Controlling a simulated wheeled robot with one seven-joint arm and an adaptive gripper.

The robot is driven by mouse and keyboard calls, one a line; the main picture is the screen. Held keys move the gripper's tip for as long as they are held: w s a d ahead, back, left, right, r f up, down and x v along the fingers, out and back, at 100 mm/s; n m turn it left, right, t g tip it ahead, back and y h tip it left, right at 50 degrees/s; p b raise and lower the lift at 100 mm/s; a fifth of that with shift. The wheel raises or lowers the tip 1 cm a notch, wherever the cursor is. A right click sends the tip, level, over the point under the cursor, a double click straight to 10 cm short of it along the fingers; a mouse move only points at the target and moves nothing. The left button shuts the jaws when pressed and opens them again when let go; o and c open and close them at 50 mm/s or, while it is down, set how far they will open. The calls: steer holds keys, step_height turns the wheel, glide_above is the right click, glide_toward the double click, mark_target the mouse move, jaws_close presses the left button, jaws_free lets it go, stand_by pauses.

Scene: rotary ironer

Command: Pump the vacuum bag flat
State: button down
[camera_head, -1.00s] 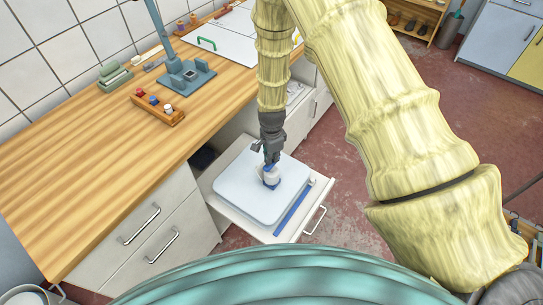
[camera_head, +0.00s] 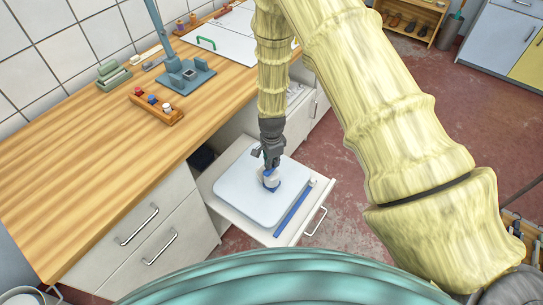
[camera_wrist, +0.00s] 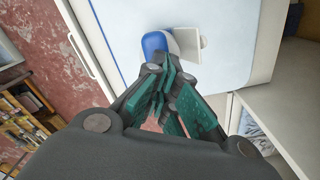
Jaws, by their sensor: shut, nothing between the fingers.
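The vacuum bag (camera_head: 240,202) is a pale, smooth, rounded slab lying in a pulled-out white drawer. A small blue and white pump (camera_head: 271,182) sits on its top. In the wrist view the pump's blue part (camera_wrist: 154,44) and a white plate-like part show over the pale bag (camera_wrist: 232,40). My gripper (camera_head: 271,166) points down at the pump, with its tips right at or just above it. In the wrist view my gripper's fingers (camera_wrist: 164,76) are together with nothing between them. I cannot tell whether they touch the pump.
A blue strip (camera_head: 292,207) lies in the drawer (camera_head: 228,213) beside the bag. The wooden worktop (camera_head: 90,160) stands to the left, with an orange rack (camera_head: 156,108) of small knobs and a blue-grey stand (camera_head: 184,76). Red floor is open to the right.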

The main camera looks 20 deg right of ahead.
steer(key=shift+f+b, duration=0.4)
steer(key=shift+f, duration=0.5)
steer(key=shift+r, duration=0.15)
steer(key=shift+r+p, duration=1.4)
steer(key=shift+r, duration=0.75)
steer(key=shift+f, duration=0.2)
steer(key=shift+f+b, duration=1.65)
steer(key=shift+f, duration=1.15)
steer(key=shift+r, duration=0.2)
steer(key=shift+r+p, duration=1.45)
steer(key=shift+r, duration=0.65)
